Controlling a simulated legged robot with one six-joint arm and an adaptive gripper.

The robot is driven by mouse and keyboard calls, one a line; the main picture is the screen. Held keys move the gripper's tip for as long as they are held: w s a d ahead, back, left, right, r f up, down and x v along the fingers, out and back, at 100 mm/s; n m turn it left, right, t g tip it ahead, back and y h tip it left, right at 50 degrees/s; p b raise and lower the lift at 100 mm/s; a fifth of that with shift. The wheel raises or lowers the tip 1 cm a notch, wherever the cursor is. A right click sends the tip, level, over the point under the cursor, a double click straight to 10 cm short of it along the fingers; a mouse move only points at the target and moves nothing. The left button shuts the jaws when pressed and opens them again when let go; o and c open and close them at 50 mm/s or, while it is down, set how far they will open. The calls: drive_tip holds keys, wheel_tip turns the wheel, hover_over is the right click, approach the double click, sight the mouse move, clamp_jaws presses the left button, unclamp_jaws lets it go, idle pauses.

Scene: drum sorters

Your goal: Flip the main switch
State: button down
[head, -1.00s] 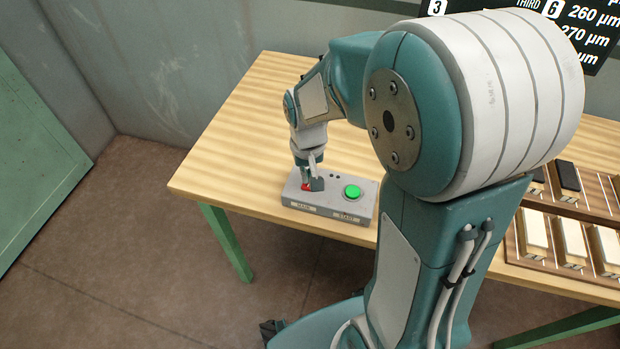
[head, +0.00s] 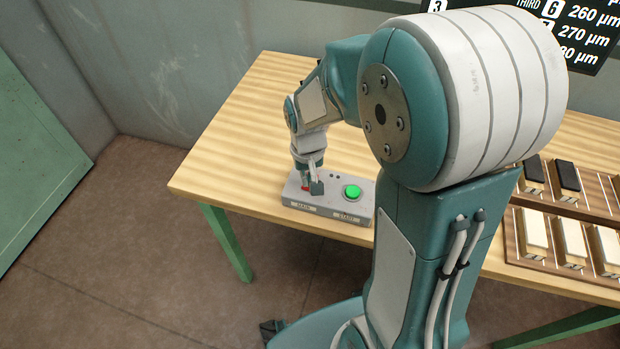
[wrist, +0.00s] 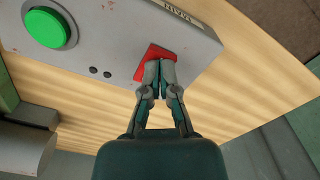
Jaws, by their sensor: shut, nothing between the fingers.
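A grey control box (head: 335,204) sits on the wooden table, with a label reading MAIN at its left and START at its right. The red main switch (head: 305,184) is on the box's left part, partly hidden by my gripper (head: 311,188). In the wrist view the red switch (wrist: 152,60) shows just beyond my gripper (wrist: 159,68). The fingertips are together, empty, and overlap the switch's near edge; they look to be touching it, though I cannot be sure. A round green button (head: 352,192) is on the box's right part; it also shows in the wrist view (wrist: 45,28).
The wooden table (head: 235,150) is bare left of the box. Trays (head: 560,225) with light and dark blocks stand at the right. A black sign (head: 580,30) with white text hangs behind. My arm hides the table's middle.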

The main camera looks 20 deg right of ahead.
drive_tip(key=shift+f, duration=0.3)
drive_tip(key=shift+r, duration=3.55)
drive_tip(key=s+r+n+t, duration=0.1)
drive_tip(key=s+r+t, duration=0.4)
drive_tip(key=s+r, duration=0.6)
drive_tip(key=s, duration=0.3)
drive_tip(key=shift+t, duration=0.3)
